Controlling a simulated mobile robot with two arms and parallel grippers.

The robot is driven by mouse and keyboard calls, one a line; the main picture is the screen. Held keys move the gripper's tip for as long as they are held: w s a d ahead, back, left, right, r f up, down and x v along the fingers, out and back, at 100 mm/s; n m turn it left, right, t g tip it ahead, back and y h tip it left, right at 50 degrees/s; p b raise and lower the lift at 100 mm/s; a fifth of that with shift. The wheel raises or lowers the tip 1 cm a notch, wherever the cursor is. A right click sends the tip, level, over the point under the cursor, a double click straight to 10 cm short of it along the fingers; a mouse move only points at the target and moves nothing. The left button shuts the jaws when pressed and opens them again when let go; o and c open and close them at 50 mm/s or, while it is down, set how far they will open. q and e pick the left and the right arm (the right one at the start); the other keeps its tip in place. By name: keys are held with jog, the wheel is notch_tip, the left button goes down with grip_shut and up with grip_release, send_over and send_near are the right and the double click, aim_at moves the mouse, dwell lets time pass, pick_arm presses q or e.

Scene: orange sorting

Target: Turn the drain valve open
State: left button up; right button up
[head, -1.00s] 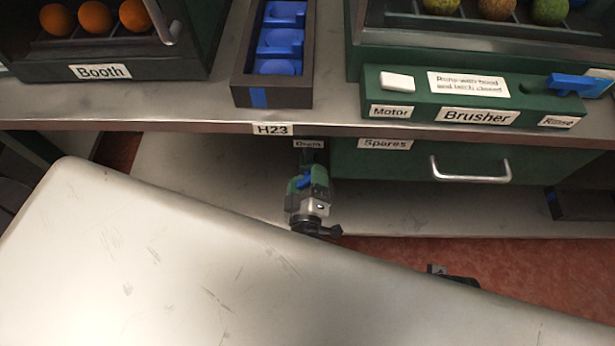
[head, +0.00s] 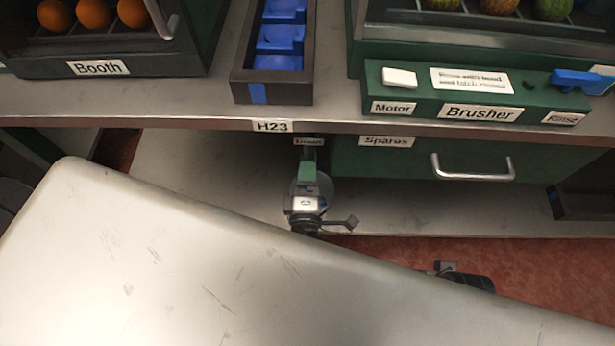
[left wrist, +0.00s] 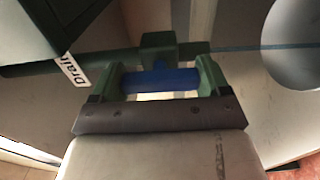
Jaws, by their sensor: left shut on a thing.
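The drain valve's blue handle (left wrist: 170,80) lies between the green fingers of my left gripper (left wrist: 158,78) in the left wrist view. The gripper is shut on it. The valve's green body (left wrist: 158,43) is just beyond the handle. In the head view my left gripper (head: 305,193) is under the bench, below the Drain label (head: 309,142). A green part (head: 308,168) shows above it, and the handle is mostly hidden there. A dark part (head: 462,278), possibly of my right arm, shows at the lower right; its jaws cannot be made out.
The bench edge (head: 200,127) overhangs the valve. The Spares drawer (head: 400,165) is to its right. A round grey thing (left wrist: 298,45) is at the right in the left wrist view. A large pale surface (head: 150,260) fills the lower head view.

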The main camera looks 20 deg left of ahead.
jog(key=shift+d, duration=0.1)
dwell(0.4)
pick_arm(q)
jog(key=o, duration=0.9)
jog(key=shift+s, duration=0.1)
jog(key=v, duration=1)
jog(key=shift+s+d, duration=0.1)
jog(key=shift+s, duration=0.3)
pick_arm(e)
jog(key=shift+a+f, duration=0.2)
jog(key=shift+f, duration=0.6)
